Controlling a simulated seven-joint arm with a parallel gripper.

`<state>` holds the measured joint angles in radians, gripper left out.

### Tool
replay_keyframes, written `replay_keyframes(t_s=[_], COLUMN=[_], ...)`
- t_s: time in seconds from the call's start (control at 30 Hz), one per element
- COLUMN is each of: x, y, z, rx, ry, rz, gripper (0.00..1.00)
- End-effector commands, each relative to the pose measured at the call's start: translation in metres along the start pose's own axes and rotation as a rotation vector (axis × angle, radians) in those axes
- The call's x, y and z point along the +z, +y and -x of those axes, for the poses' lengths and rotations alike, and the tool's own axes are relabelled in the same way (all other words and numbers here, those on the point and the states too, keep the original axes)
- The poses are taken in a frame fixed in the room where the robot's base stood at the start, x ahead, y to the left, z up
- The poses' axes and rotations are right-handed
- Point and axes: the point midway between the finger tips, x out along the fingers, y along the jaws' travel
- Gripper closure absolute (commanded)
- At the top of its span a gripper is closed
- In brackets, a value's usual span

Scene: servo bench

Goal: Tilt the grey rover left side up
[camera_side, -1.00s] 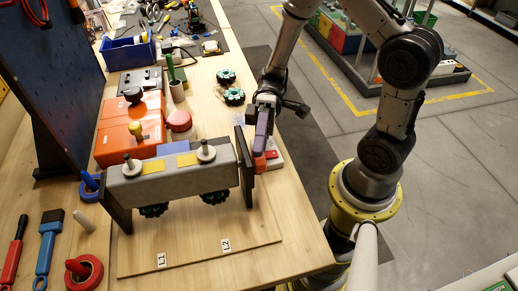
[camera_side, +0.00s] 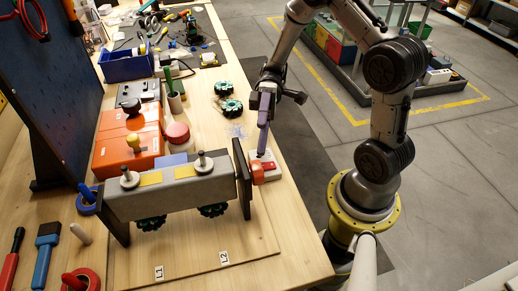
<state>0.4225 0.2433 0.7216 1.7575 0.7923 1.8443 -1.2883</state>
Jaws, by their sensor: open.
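The grey rover (camera_side: 185,194) is a long box body held level between two dark upright end plates, the left one (camera_side: 117,214) and the right one (camera_side: 242,178). My gripper (camera_side: 262,152) has purple fingers pointing down. It is open and empty, beyond the right end plate and apart from the rover, above or beside a red and white block (camera_side: 265,168). The finger gap is hard to see from this side.
A wooden board with labels L1 (camera_side: 159,271) and L2 (camera_side: 223,257) lies in front of the rover. Tools and tape lie at left.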

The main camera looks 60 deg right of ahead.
Motion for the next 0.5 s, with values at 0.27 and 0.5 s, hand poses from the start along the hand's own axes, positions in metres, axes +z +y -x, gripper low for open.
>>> replay_keyframes(t_s=[0.27, 0.5], x=[0.0, 0.0], y=[0.001, 0.0], z=[0.043, 0.051], rx=[0.0, 0.0], ry=[0.001, -0.002], rz=[0.0, -0.001], gripper=[0.15, 0.15])
